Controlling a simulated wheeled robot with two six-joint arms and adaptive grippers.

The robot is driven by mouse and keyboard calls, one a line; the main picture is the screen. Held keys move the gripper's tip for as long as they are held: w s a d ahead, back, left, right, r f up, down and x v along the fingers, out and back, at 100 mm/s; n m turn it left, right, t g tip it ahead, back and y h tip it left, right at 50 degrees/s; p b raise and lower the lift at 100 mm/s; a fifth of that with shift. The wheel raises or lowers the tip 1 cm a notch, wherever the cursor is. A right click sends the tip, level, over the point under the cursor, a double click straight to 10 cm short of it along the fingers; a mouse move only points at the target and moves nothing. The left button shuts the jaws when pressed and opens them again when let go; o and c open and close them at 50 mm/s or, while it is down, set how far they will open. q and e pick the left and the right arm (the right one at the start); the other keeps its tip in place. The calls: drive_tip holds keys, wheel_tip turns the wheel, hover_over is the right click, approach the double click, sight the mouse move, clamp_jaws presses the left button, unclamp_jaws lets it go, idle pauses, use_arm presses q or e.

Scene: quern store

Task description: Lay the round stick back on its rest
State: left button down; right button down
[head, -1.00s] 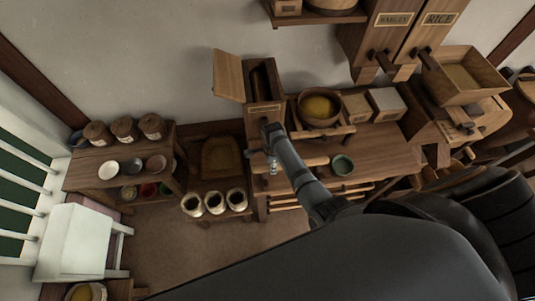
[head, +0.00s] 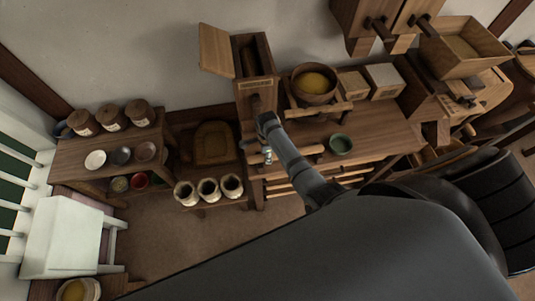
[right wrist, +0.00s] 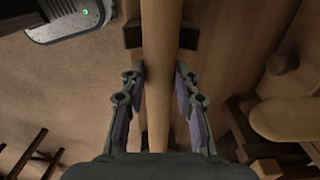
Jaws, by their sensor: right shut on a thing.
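The round stick (right wrist: 157,70) is a pale, smooth wooden rod running up the middle of the right wrist view. My right gripper (right wrist: 158,85) has a finger on each side of it and is shut on it. Dark wooden blocks (right wrist: 190,36) show on both sides of the stick just beyond the fingertips and look like part of the rest; I cannot tell whether the stick touches them. My left gripper is not in view.
An upright wooden box (head: 250,88) is behind the gripper. Several pale jars (head: 208,189) stand on a low shelf to the left. Open floor (head: 185,235) lies in front.

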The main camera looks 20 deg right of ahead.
drive_tip(key=shift+f, duration=0.4)
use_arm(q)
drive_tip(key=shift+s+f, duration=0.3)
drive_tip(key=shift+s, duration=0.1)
use_arm(e)
drive_tip(key=c, duration=1.3)
unclamp_jaws()
drive_tip(key=shift+c, duration=0.2)
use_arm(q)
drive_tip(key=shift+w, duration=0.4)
use_arm(e)
drive_tip(key=o, duration=0.4)
drive_tip(key=shift+r, duration=0.25)
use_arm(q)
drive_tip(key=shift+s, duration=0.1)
use_arm(e)
wheel_tip(320, 180, up, 12)
drive_tip(key=shift+f, duration=0.2)
